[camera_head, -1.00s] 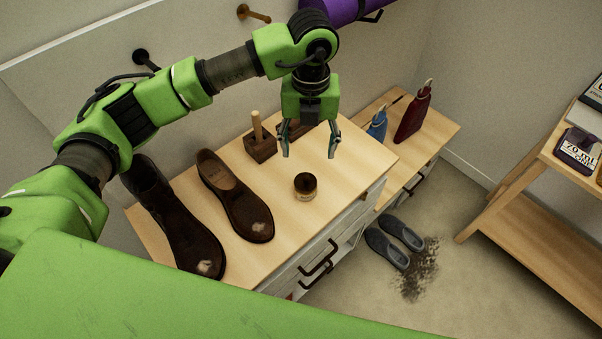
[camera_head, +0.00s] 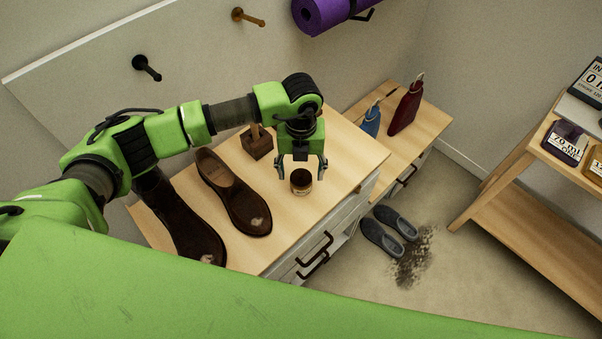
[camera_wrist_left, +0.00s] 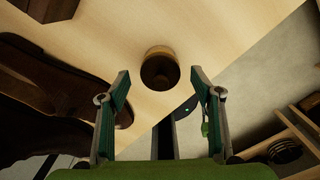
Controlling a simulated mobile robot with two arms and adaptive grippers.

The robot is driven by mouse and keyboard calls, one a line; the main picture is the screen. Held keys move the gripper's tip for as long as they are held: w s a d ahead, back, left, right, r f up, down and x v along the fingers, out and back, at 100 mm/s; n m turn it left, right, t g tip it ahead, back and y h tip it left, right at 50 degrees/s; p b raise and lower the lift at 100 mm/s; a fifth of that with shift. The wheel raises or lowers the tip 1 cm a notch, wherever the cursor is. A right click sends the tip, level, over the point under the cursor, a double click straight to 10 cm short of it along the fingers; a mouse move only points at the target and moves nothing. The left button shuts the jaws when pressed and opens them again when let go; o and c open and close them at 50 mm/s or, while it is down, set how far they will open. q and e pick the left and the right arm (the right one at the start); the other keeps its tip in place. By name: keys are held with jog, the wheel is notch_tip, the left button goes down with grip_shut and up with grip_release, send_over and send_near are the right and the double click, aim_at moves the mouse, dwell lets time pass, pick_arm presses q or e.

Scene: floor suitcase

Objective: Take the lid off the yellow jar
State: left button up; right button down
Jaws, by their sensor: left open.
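The jar (camera_head: 301,182) is small and round, with a dark top and a yellowish-brown rim. It stands upright on the wooden top of the drawer cabinet. It also shows in the left wrist view (camera_wrist_left: 160,70), just beyond the fingertips and roughly midway between them. My left gripper (camera_head: 301,172) is open, pointing down just above and behind the jar, with no visible contact. In the left wrist view the fingers (camera_wrist_left: 158,75) are spread with nothing between them. My right gripper is not in view.
Brown shoes (camera_head: 235,195) stand left of the jar. A wooden block with a handle (camera_head: 257,143) sits behind it. Grey shoes (camera_head: 388,232) lie on the floor. The cabinet top (camera_head: 345,150) right of the jar is clear.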

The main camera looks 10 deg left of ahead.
pick_arm(q)
jog(key=c, duration=1)
jog(key=shift+r, duration=0.15)
